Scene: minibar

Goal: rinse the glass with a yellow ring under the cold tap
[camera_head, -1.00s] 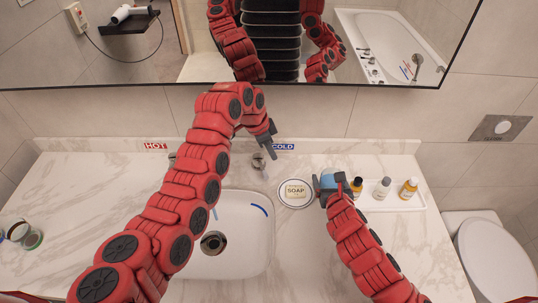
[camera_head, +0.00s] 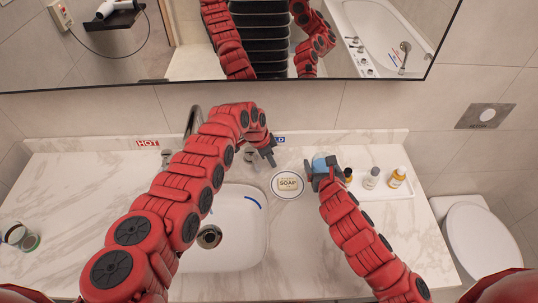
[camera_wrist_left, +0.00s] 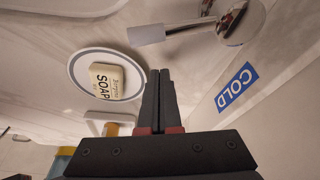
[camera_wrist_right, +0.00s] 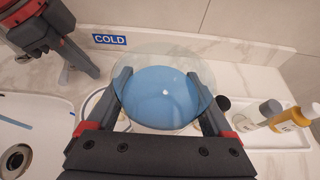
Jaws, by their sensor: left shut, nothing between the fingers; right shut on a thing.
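My right gripper (camera_head: 323,166) is shut on a clear glass (camera_wrist_right: 165,62) with blue showing inside or behind it. It holds the glass above the counter, right of the soap dish. I cannot make out a yellow ring on it. My left gripper (camera_head: 273,160) is shut and empty, just right of the cold tap handle (camera_head: 250,157). In the left wrist view the handle (camera_wrist_left: 240,18) is beyond the fingertips, apart from them. The COLD label (camera_wrist_left: 237,86) is on the backsplash. The curved spout (camera_head: 190,118) is partly hidden by my left arm.
The sink (camera_head: 240,240) is at centre, partly covered by my left arm. A soap dish (camera_head: 287,194) lies between the sink and my right gripper. A tray (camera_head: 407,187) with bottles is at right. Glassware (camera_head: 22,237) stands at the far left.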

